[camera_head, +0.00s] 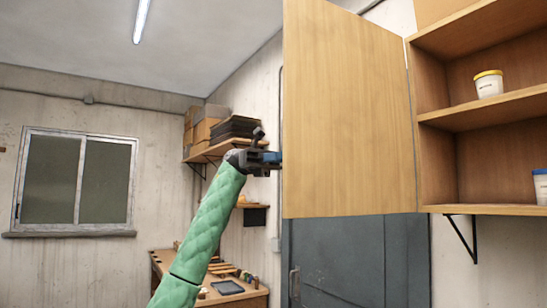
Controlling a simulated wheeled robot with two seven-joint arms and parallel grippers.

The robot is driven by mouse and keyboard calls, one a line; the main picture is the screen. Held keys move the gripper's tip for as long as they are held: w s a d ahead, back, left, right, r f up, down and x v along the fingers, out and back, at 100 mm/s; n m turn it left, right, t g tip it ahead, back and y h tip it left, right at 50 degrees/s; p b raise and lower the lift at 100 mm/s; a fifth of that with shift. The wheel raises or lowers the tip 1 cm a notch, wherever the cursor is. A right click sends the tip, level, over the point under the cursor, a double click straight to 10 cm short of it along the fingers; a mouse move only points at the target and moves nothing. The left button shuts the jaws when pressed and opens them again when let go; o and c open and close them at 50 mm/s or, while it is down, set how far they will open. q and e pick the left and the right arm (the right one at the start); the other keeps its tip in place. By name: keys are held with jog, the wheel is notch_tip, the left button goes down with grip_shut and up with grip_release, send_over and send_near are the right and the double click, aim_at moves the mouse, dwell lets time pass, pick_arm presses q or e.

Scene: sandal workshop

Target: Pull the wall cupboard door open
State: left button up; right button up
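The wooden wall cupboard door (345,115) stands swung wide open, hinged at its right edge beside the cupboard (482,118). The cupboard's inside shows on the right. My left gripper (276,158) is at the door's free left edge, a little below mid-height. Its fingertips seem to end at or behind that edge, so I cannot tell whether they touch or grip the door. No handle shows on the visible face. My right gripper is not in view.
White tubs stand in the cupboard, one with a yellow lid (489,84) and one with a blue lid (541,186). A grey metal door (350,258) is behind and below. A shelf with boxes (205,128) and a workbench (245,295) are beyond my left arm.

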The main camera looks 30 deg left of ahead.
pick_arm(q)
jog(key=o, duration=0.3)
jog(key=shift+w+d+f, duration=0.1)
jog(key=shift+w+d, duration=0.4)
jog(key=shift+d, duration=0.15)
jog(key=shift+o, duration=0.9)
jog(key=shift+w+d, duration=0.3)
jog(key=shift+d, duration=0.2)
jog(key=shift+o, duration=0.4)
jog(key=shift+s+a, duration=0.15)
jog(key=shift+s, duration=0.05)
jog(key=shift+c, duration=0.6)
jog(key=shift+a+f, duration=0.1)
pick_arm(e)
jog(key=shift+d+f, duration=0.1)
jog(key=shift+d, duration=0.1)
pick_arm(q)
jog(key=shift+a, duration=0.15)
